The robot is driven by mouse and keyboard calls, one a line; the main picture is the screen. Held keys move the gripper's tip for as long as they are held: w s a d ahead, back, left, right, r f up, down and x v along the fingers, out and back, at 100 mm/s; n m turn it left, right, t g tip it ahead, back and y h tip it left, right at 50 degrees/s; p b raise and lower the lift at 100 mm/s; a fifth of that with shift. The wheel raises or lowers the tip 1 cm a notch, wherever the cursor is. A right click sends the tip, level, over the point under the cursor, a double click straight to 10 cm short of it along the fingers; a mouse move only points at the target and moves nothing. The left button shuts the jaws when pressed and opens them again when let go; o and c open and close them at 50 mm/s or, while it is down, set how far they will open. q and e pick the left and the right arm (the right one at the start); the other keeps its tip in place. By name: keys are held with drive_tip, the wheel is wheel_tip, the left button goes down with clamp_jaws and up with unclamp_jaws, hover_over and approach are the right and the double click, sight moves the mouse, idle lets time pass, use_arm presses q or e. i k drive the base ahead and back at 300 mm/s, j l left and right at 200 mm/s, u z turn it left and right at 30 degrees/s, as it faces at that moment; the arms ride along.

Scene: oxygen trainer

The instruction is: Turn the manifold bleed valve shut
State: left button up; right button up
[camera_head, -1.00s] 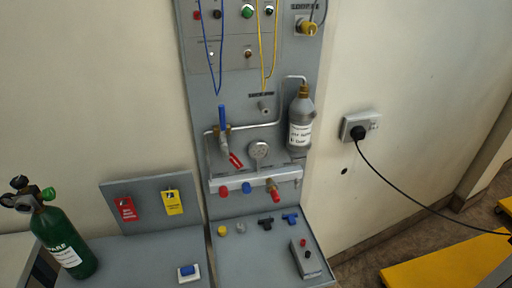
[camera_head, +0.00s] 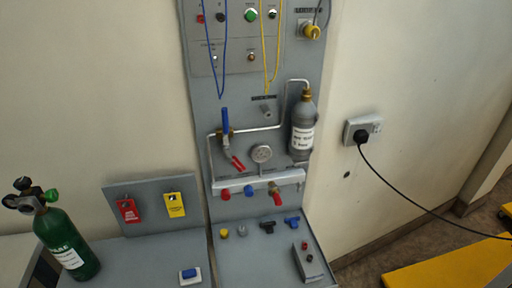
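The grey manifold bar (camera_head: 241,187) runs across the lower part of the upright panel. At its right end is a small brass valve with a red handle (camera_head: 277,198), which points down and slightly right. I take this to be the bleed valve, but its label is too small to read. A red cap (camera_head: 226,194) and a blue cap (camera_head: 248,191) sit on the bar to its left. A round gauge (camera_head: 261,153) stands above the bar. Neither of my grippers is in view.
A blue lever (camera_head: 225,122) stands upright on the pipe, with a red handle or tag (camera_head: 237,163) below it. A grey bottle (camera_head: 302,127) hangs at right. Small fittings lie on the shelf (camera_head: 250,262). A green cylinder (camera_head: 67,243) stands at left.

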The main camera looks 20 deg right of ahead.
sight(299, 185)
drive_tip(key=l, duration=0.7)
drive_tip(key=i+l+z, duration=0.1)
drive_tip(key=l, duration=0.55)
